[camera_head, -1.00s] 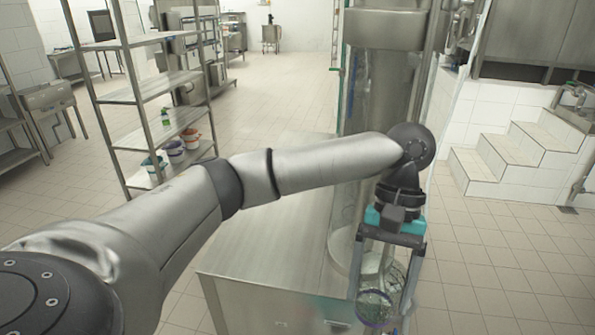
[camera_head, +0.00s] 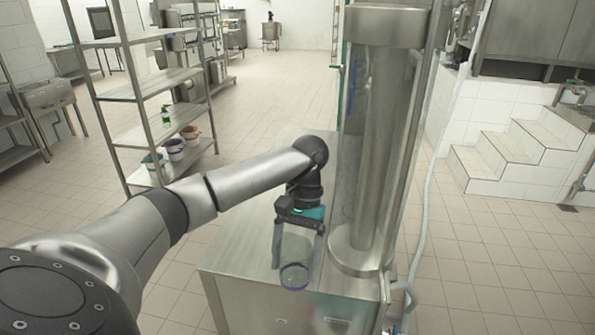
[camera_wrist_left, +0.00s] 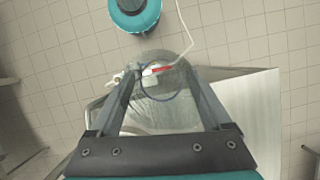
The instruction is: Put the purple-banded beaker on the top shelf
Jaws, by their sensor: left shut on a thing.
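My left gripper (camera_head: 298,255) is shut on the purple-banded beaker (camera_head: 294,277), a clear vessel with a thin purple ring. It holds the beaker above the steel counter, just left of the tall steel column. In the left wrist view the beaker (camera_wrist_left: 160,100) sits between the two fingers of the gripper (camera_wrist_left: 165,85), its ring showing bluish. The metal shelving rack stands at the left in the head view; its highest shelf in view (camera_head: 132,40) is bare in the part I see. The rack's top is cut off by the frame. My right gripper is not in view.
The steel counter (camera_head: 240,250) lies under the beaker. The tall steel column (camera_head: 375,150) stands close on its right, with a pale hose (camera_head: 430,190) beyond. Several small tubs (camera_head: 174,150) and a green bottle (camera_head: 165,115) sit on lower shelves. Tiled floor between counter and rack is clear.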

